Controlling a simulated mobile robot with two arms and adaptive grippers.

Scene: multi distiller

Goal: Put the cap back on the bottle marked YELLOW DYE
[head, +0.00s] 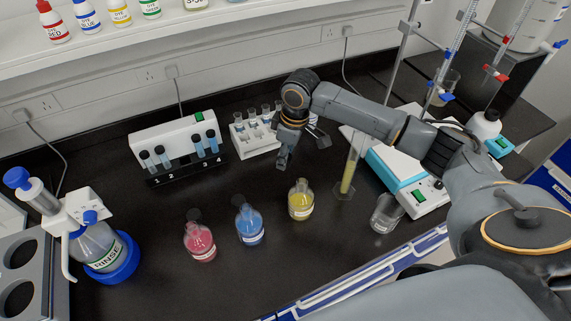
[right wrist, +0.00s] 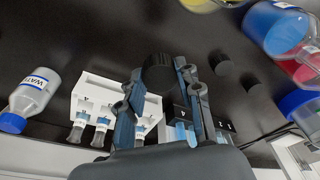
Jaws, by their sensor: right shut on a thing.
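A round bottle with yellow liquid (head: 301,205) stands upright on the black bench, its neck bare and its label too small to read. Its edge also shows at the top of the right wrist view (right wrist: 203,5). My right gripper (head: 283,162) is above the bench, behind and a little left of this bottle, and apart from it. In the right wrist view it is shut on a black cap (right wrist: 158,73) held between the fingertips. A squeeze bottle with a yellow dye label (head: 120,13) stands on the shelf, its top out of frame. My left gripper is not in view.
Blue (head: 249,227) and red (head: 200,243) bottles with black caps stand left of the yellow one. A cylinder (head: 348,175) and beaker (head: 386,213) stand right. Behind are a cuvette block (head: 180,150) and white vial rack (head: 262,142). A rinse bottle (head: 97,246) is far left.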

